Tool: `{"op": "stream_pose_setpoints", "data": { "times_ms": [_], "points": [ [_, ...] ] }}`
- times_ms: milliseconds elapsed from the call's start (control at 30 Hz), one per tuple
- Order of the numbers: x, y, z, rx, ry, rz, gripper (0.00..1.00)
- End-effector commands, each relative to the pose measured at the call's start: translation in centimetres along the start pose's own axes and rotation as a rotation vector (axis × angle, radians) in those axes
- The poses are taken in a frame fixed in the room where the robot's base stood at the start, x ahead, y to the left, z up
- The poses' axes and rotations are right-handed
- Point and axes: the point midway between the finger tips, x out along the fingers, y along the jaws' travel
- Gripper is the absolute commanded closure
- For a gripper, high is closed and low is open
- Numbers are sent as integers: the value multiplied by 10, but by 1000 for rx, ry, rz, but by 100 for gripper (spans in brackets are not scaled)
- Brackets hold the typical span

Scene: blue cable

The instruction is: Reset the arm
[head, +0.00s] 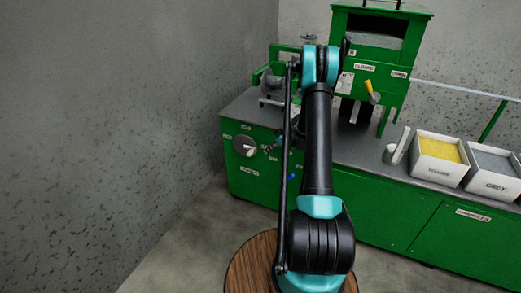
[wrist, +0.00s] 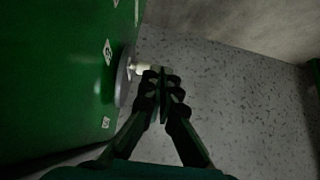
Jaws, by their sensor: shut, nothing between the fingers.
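My gripper (wrist: 163,80) shows in the wrist view with its dark fingers together and nothing between them. It is beside a grey disc (wrist: 123,78) with a pale handle (wrist: 139,69) on a green panel. The fingertips are close to the handle; I cannot tell whether they touch it. In the head view my teal and black arm (head: 318,145) reaches out over the green bench and mostly hides the gripper. The disc (head: 244,145) shows on the bench front, left of the arm.
A green machine (head: 375,45) with a yellow handle (head: 372,90) stands on the green bench (head: 375,205). Bins of yellow (head: 438,150) and grey (head: 490,162) material sit at right. A small blue part (head: 291,177) is on the bench front. A round wooden top (head: 250,265) is below my arm. A wall is left.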

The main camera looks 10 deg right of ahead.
Motion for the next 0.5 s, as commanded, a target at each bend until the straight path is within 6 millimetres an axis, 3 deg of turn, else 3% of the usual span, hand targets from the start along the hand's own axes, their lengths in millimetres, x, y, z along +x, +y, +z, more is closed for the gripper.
{"op": "stream_pose_setpoints", "data": {
  "times_ms": [300, 500],
  "points": [
    [-16, 0, 15, 0, 0, 0, 100],
    [-33, -14, 0, 41, -26, 5, 100]
  ]
}}
